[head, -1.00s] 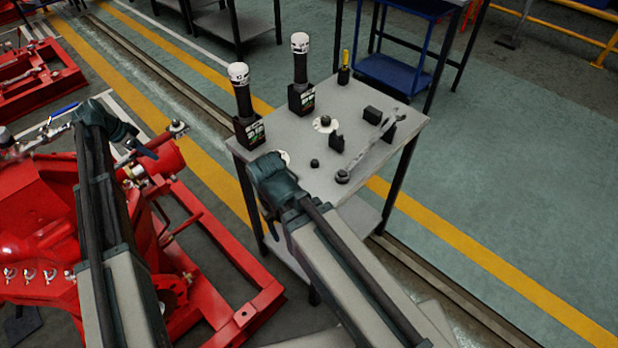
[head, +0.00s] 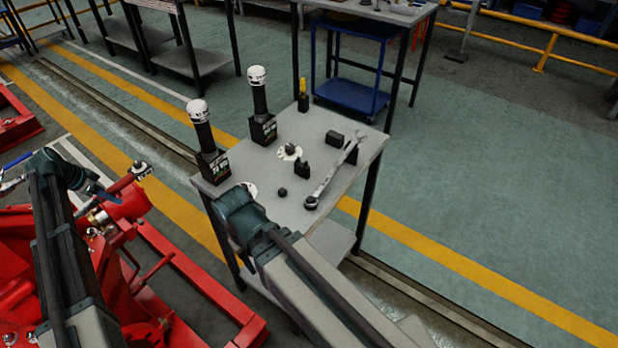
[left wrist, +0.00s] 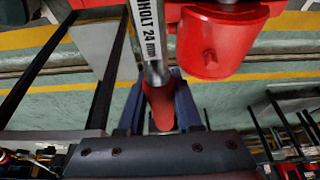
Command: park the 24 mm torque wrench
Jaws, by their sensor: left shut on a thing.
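A long grey wrench (head: 333,172) lies on the table's right side, by a black block.
Two black tools with white tops (head: 201,118) (head: 258,85) stand on the table's left and back. Small black blocks (head: 303,167) and a yellow-handled item (head: 302,95) are also there. A blue cart (head: 352,95) stands behind. The green floor to the right is clear.

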